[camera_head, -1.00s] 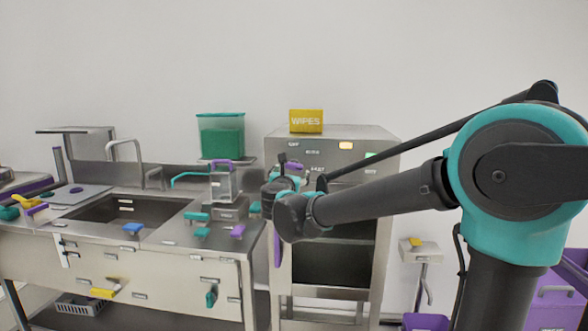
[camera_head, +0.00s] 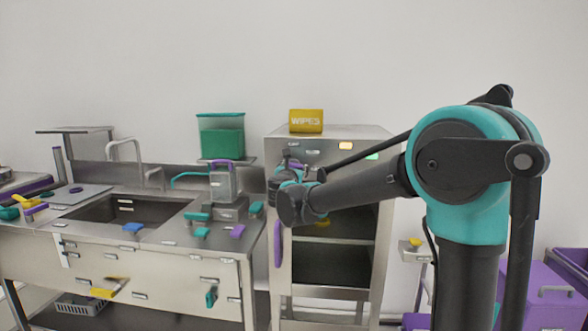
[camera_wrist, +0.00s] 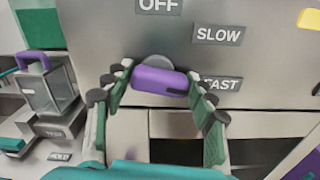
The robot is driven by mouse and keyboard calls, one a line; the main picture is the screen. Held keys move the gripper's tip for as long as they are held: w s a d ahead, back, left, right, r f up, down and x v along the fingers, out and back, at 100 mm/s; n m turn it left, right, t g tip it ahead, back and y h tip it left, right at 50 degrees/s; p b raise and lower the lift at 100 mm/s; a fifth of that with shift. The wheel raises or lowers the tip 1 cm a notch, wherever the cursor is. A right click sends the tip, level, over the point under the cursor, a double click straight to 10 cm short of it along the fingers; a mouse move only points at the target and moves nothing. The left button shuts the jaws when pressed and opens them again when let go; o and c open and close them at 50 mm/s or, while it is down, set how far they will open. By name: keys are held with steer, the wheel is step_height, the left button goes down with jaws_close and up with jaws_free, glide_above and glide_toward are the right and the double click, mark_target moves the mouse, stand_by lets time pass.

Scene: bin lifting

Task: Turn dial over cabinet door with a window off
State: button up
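The dial is a purple bar handle (camera_wrist: 160,81) on a round grey base, on the cabinet's metal front panel (camera_wrist: 105,25). It lies nearly level in the wrist view, its right end beside the FAST label (camera_wrist: 222,83). The OFF label (camera_wrist: 159,6) is above it and the SLOW label (camera_wrist: 218,35) is above right. My gripper (camera_wrist: 161,84) is open, one finger on each side of the dial; contact is unclear. In the head view, my arm largely hides the dial on the cabinet (camera_head: 375,148), above the dark window (camera_head: 330,266).
A yellow WIPES box (camera_head: 306,121) stands on the cabinet. To the left is a metal counter (camera_head: 185,243) with a sink (camera_head: 115,209) and a green-lidded bin (camera_head: 221,136). A clear container with a purple handle (camera_wrist: 48,88) is left of my gripper. Purple bins (camera_head: 535,295) stand at right.

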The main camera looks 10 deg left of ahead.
steer(key=c, duration=0.6)
steer(key=shift+n, duration=0.4)
steer(key=n, duration=0.3)
steer(key=shift+n, duration=0.4)
steer(key=n, duration=0.4)
steer(key=shift+r, duration=0.15)
steer(key=n, duration=0.6)
steer(key=shift+a, duration=0.15)
steer(key=n, duration=0.5)
steer(key=shift+a, duration=0.1)
steer(key=shift+n, duration=0.3)
